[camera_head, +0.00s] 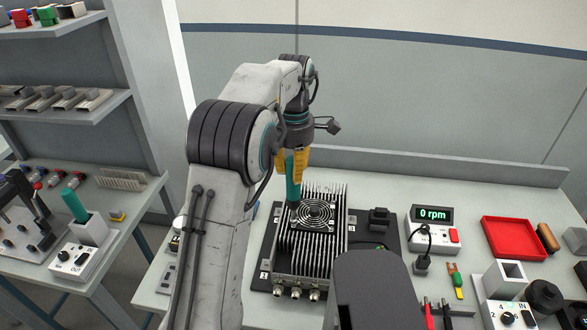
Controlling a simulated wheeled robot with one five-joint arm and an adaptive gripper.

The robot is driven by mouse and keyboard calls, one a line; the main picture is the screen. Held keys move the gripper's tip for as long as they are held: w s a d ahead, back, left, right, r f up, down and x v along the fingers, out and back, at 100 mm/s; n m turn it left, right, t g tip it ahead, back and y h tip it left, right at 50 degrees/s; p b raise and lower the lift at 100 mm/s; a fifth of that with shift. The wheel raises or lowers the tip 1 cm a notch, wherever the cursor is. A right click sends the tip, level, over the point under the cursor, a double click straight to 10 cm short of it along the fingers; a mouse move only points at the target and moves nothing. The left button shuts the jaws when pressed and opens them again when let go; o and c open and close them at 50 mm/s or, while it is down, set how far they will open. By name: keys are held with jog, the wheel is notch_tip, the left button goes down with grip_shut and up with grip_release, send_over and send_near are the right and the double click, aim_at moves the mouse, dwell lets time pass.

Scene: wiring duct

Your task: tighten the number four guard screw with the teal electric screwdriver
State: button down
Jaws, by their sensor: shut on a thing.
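My gripper (291,165), with yellow fingers, is shut on the teal electric screwdriver (292,186). The screwdriver stands roughly upright, tip down, over the upper left corner of the round fan guard (317,213). The guard sits on a finned grey heat sink unit (335,245). I cannot tell whether the tip touches a screw.
A meter (433,214) reads "0 rpm" right of the unit. A red tray (513,238) lies farther right. A second teal-handled thing (74,205) stands in a white holder on the left bench. My arm crosses the view left of the unit.

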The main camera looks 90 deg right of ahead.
jog(key=shift+r+p, duration=0.45)
jog(key=shift+r, duration=1.85)
jog(key=shift+s, duration=0.1)
